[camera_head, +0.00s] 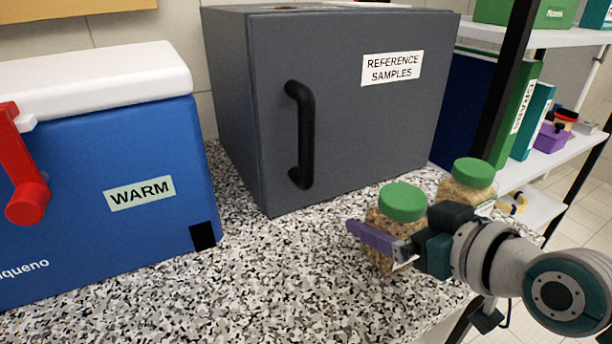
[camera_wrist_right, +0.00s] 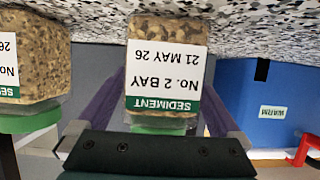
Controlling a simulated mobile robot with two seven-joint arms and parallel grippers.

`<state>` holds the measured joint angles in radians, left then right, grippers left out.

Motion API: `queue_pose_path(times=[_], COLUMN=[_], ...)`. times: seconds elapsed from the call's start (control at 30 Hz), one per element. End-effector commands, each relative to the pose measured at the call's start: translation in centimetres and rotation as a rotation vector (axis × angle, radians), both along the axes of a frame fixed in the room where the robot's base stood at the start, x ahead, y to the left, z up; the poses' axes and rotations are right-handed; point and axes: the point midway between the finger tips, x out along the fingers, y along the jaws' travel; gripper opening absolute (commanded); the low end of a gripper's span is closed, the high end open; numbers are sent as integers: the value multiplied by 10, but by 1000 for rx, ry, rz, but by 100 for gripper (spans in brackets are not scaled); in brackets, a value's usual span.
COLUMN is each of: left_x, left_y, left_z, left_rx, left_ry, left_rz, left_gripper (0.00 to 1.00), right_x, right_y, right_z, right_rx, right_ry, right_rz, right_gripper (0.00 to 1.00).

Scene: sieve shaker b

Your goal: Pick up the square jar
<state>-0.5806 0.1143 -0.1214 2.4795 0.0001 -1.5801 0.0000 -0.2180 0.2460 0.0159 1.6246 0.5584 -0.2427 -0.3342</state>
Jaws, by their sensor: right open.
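A square-sided jar (camera_head: 376,226) with a green lid and grainy brown contents stands on the speckled counter, in front of the dark grey cabinet. In the right wrist view this jar (camera_wrist_right: 166,75) appears upside down, its label reading "SEDIMENT No. 2 BAY 21 MAY 26". My right gripper (camera_head: 385,228) is open, with one purple finger across the jar's near side; the jar hides the other finger in the head view. The wrist view shows the fingers on either side of the jar. A similar green-lidded jar (camera_head: 468,183) stands just behind to the right. My left gripper is not in view.
A blue cooler (camera_head: 120,215) labelled "WARM", with a white lid and red handle, stands at the left. The grey cabinet (camera_head: 355,130), labelled "REFERENCE SAMPLES", stands behind the jars. A shelf rack (camera_head: 570,165) is at the right. The counter's front middle (camera_head: 260,285) is clear.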

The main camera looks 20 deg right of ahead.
Motion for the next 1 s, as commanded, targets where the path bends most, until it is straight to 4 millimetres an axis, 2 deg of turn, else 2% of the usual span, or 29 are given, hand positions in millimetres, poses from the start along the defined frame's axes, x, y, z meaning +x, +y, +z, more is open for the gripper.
queue_pose_path(times=[0.1,0.37,1.0], left_x=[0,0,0], left_y=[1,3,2], left_z=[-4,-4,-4], left_rx=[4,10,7], left_ry=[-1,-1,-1], left_rz=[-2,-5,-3], left_gripper=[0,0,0], right_x=[12,14,13], right_y=[1,2,1], right_z=[-6,-6,-6], right_rx=[1,0,0], right_ry=[0,1,1], right_rz=[0,1,0], right_gripper=[100,100,29])
